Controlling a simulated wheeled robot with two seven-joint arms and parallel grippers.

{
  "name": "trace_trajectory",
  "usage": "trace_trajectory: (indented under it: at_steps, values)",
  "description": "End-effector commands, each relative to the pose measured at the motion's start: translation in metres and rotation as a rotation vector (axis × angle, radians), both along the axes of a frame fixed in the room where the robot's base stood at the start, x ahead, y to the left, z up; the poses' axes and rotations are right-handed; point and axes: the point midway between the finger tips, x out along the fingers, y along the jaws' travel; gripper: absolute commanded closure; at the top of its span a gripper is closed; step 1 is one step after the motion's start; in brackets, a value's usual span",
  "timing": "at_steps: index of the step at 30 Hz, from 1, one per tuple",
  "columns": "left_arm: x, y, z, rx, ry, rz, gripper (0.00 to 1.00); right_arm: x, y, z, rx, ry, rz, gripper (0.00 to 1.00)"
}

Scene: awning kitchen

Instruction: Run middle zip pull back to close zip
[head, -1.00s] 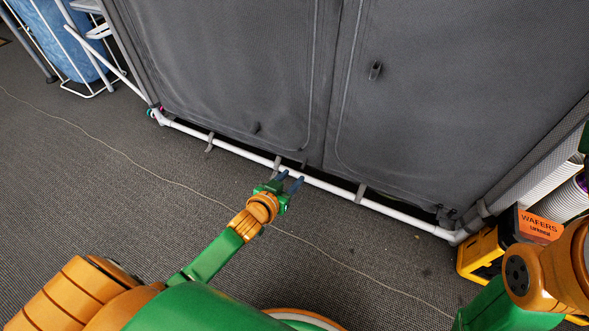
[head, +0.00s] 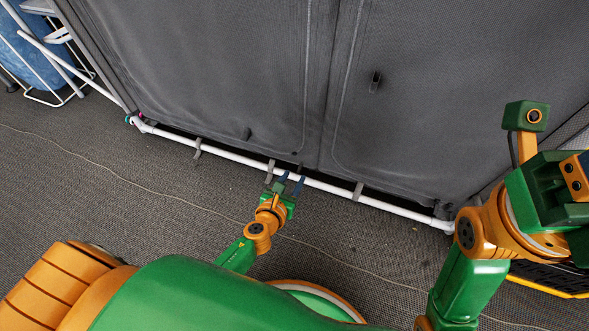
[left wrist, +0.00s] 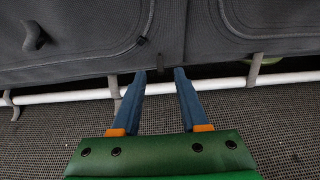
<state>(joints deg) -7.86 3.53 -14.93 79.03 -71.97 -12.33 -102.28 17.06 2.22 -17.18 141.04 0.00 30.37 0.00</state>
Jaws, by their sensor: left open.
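A grey fabric awning wall (head: 215,70) with curved zip lines stands ahead of me. A small dark tab (left wrist: 141,41), which looks like a zip pull, sits by the lower corner of the left panel's zip in the left wrist view. A larger dark toggle (head: 375,82) is on the right panel, and another (head: 247,133) is on the left panel. My left gripper (head: 290,181) is open and empty at the white bottom rail, its blue fingers pointing toward the wall. The tab lies beyond and just left of the fingertips in the left wrist view (left wrist: 160,78). My right gripper's fingers are out of view.
A white rail (head: 230,156) with grey straps runs along the wall's foot. A thin cord (head: 110,166) crosses the otherwise mostly clear grey floor. A blue item in a white frame (head: 35,60) stands at the far left. My right arm covers the right side.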

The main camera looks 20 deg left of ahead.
Motion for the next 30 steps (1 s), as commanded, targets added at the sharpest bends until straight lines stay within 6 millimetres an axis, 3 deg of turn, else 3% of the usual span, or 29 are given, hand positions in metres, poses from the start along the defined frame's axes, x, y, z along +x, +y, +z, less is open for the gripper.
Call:
trace_trajectory:
  at_steps: [6, 14, 19, 30]
  values:
    - [0.030, -0.001, -0.015, -0.003, -0.001, 0.001, 0.56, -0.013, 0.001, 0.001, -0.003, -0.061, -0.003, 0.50]
    - [0.033, -0.001, -0.014, -0.003, -0.001, 0.002, 0.56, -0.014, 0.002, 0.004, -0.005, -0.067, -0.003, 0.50]
    - [0.033, -0.001, -0.013, -0.004, 0.000, 0.003, 1.00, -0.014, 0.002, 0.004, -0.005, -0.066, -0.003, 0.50]
    - [0.032, -0.001, -0.014, -0.005, 0.000, 0.002, 1.00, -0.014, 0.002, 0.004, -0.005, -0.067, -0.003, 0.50]
